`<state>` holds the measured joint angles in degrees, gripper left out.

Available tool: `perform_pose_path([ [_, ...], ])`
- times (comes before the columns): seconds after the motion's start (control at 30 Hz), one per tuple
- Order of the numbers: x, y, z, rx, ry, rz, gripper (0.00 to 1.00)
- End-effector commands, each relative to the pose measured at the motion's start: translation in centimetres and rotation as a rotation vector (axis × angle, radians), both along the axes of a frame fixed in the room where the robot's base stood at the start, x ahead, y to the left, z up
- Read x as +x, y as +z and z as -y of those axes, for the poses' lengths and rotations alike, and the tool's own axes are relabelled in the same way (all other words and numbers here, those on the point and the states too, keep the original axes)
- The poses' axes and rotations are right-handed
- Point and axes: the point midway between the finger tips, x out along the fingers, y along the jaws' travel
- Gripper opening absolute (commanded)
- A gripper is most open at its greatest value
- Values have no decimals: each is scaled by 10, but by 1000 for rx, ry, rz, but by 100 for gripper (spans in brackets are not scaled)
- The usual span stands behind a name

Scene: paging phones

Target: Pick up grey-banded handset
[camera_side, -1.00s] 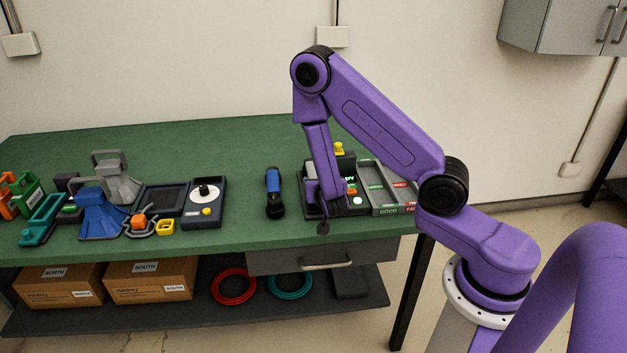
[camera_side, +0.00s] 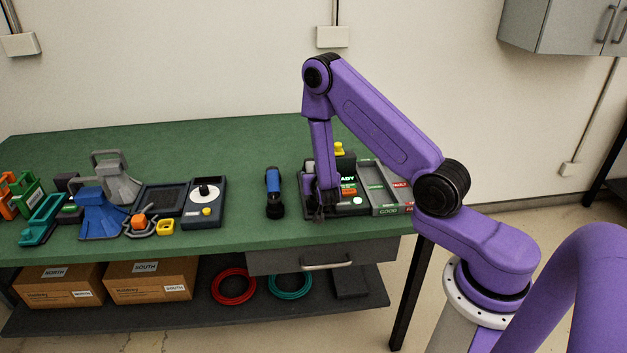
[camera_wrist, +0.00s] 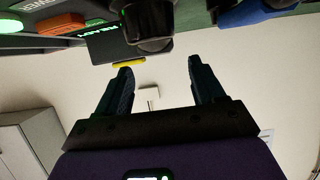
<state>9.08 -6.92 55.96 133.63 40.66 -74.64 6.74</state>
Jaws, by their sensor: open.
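My gripper (camera_side: 319,212) is open and low over the left part of a dark console in the side view. In the wrist view its two fingers (camera_wrist: 159,66) stand apart with nothing between their tips. A dark, rounded object (camera_wrist: 150,26) lies just beyond the fingertips at the top of the wrist view; it may be the grey-banded handset, but I cannot make out a grey band. In the side view my arm and gripper largely hide that spot. The console's screen (camera_wrist: 103,40) with green lettering stands beside the dark object.
A grey tray (camera_side: 385,210) marked GOOD is to the right. A dark box with a round dial (camera_side: 204,201) and several coloured fixtures are further left. Green bench (camera_side: 235,150) is clear behind.

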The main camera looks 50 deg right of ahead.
Motion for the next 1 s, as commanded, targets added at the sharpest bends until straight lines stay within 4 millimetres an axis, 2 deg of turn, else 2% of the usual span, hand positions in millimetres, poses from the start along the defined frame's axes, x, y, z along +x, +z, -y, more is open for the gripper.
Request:
perform_pose_path([
  [0.17,6,-3,7,0,0,1,68],
  [0.5,35,-21,36,0,-2,2,68],
  [0.87,41,-24,41,0,0,0,68],
  [0.97,41,-24,41,0,0,0,39],
  [1.0,41,-24,41,0,0,0,26],
])
